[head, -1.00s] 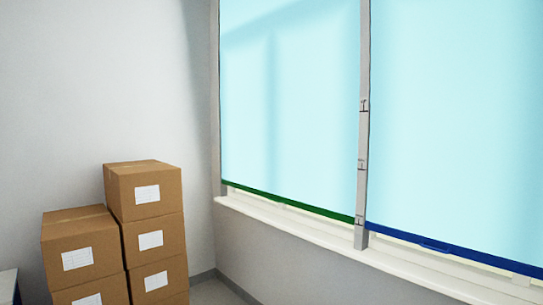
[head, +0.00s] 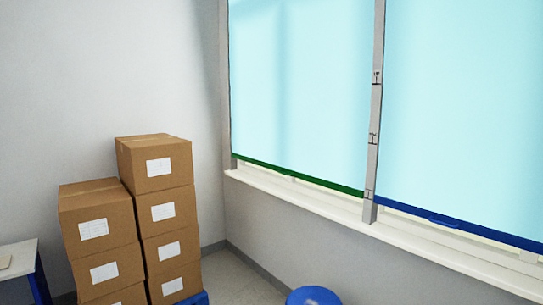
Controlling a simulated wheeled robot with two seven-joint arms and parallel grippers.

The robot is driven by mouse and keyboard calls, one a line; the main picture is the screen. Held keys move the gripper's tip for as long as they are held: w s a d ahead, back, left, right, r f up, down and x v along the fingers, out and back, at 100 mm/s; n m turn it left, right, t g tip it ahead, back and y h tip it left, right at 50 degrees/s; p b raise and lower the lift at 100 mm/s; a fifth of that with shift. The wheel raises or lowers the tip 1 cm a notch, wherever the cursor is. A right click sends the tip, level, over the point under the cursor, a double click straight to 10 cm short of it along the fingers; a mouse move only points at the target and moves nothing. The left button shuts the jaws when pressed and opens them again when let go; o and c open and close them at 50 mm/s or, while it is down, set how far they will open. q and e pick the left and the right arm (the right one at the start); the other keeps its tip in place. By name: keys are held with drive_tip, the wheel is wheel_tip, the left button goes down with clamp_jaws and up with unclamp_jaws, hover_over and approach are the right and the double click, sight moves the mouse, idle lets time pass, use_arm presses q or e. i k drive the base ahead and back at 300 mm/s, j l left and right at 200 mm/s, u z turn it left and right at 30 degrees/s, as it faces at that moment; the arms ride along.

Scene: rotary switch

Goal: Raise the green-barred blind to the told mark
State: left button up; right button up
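The green-barred blind (head: 300,95) is a light blue sheet over the left window. Its green bar (head: 300,177) hangs just above the sill and is level with the lowest part of the post. The grey post (head: 373,155) to its right carries several small dark marks (head: 373,138), too small to read. A second blind with a blue bar (head: 455,223) hangs to the right of the post, with a small blue handle on the bar. Neither of my grippers shows in the head view.
Stacked cardboard boxes (head: 165,212) stand left of the window on a blue base. A white-topped table (head: 18,260) is at the far left. A round blue stool top (head: 313,296) is at the bottom, below the sill (head: 290,205). Grey floor shows between boxes and wall.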

sight(316, 131)
drive_tip(key=i+u, duration=0.35)
drive_tip(key=i, duration=1.95)
drive_tip(key=i+j, duration=0.1)
drive_tip(key=i, duration=1.25)
drive_tip(key=i+z, duration=0.2)
drive_tip(key=i, duration=0.15)
drive_tip(key=i+j+z, duration=0.2)
drive_tip(key=i, duration=0.15)
